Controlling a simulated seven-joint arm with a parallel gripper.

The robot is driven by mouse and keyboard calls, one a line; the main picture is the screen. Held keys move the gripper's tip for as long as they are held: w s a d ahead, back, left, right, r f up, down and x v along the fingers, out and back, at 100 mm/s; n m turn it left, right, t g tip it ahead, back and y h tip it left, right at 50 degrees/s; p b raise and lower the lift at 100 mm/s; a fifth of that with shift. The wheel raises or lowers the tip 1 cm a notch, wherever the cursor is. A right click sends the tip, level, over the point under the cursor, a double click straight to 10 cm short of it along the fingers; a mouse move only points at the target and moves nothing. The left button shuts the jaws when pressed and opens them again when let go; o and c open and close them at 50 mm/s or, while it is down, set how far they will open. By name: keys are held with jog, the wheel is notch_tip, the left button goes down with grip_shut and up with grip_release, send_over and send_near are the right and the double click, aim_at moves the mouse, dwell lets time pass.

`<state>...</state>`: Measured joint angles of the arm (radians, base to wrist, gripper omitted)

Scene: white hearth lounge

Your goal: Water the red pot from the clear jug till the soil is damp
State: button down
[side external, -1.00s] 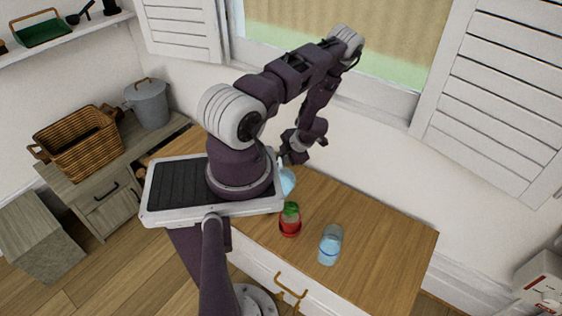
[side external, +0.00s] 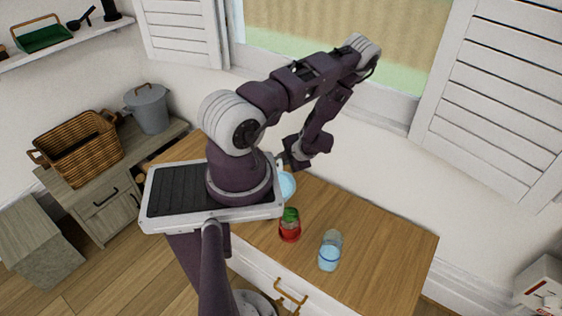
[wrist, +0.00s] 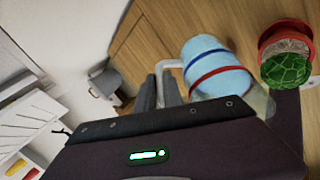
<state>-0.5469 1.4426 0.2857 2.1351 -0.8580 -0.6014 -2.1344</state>
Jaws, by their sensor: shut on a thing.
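The clear jug (wrist: 217,72) holds pale blue water and has a blue band and a red band. My gripper (wrist: 163,80) is shut on its white handle in the wrist view. In the side view the jug (side external: 287,186) is partly hidden behind my base, and its tilt is hard to judge. The red pot (side external: 290,232) stands on the wooden top, just in front of and slightly right of the jug. The red pot (wrist: 268,34) also shows in the wrist view, with grey-brown soil and a green plant (wrist: 287,70). I see no stream of water.
A clear container of blue water with a blue ring (side external: 330,251) stands right of the red pot. The wooden top (side external: 385,240) is clear further right. The wall and window rise behind. A wicker basket (side external: 85,160) and grey bucket (side external: 150,108) are far left.

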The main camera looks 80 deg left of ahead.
jog(key=shift+d+r+n+y, duration=0.15)
jog(key=shift+d+r+y, duration=0.2)
jog(key=shift+r+y, duration=0.3)
jog(key=shift+d+r+n+y, duration=0.15)
jog(key=shift+d+r+y, duration=0.25)
jog(key=shift+r, duration=0.35)
jog(key=shift+d+r+n, duration=0.1)
jog(key=shift+r+n, duration=0.25)
jog(key=shift+n, duration=0.15)
